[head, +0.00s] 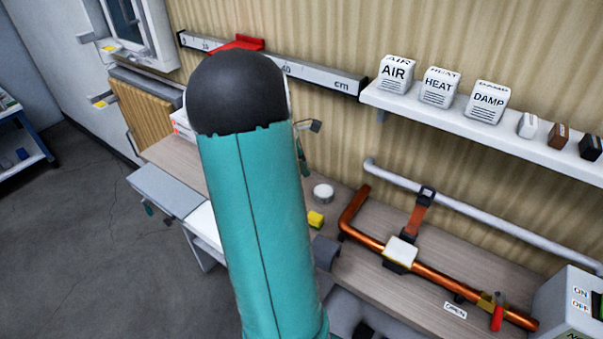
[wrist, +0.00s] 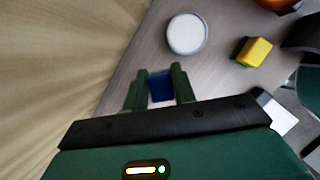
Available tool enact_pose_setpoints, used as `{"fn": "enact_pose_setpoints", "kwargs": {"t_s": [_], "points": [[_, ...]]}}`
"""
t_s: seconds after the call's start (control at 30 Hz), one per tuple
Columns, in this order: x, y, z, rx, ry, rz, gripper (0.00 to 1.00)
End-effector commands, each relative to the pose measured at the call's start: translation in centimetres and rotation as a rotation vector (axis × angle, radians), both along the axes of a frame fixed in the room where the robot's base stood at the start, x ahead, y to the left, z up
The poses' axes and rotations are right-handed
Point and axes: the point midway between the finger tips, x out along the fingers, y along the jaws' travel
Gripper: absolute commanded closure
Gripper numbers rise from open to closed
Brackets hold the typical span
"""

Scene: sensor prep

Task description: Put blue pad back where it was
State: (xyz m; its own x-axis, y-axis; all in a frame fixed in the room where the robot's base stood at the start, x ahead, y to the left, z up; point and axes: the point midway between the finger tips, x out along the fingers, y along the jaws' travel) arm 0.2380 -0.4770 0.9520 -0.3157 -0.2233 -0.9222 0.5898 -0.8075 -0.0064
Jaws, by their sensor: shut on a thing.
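The blue pad (wrist: 161,88) sits between the two green fingers of my gripper (wrist: 162,70) in the wrist view. My gripper is shut on it. The fingers hide the pad's sides, and I cannot tell whether it touches the bench below. In the head view my teal arm hides the pad and most of my gripper.
A round white dish (wrist: 187,33) lies just beyond the fingertips. A yellow block (wrist: 255,51) stands to its right. The wooden bench (head: 345,285) also carries a copper pipe (head: 432,277). A corrugated wall (wrist: 60,45) rises close on the left in the wrist view.

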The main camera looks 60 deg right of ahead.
Motion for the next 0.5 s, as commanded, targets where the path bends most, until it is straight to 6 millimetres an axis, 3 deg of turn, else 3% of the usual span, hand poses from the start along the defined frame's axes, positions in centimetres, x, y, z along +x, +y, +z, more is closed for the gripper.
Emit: {"fn": "enact_pose_setpoints", "kwargs": {"t_s": [0.27,0.5], "points": [[0.9,-1.5,-2.1,0.000,0.001,0.000,0.92],[0.9,-1.5,-5.1,0.000,0.000,0.000,0.92]]}}
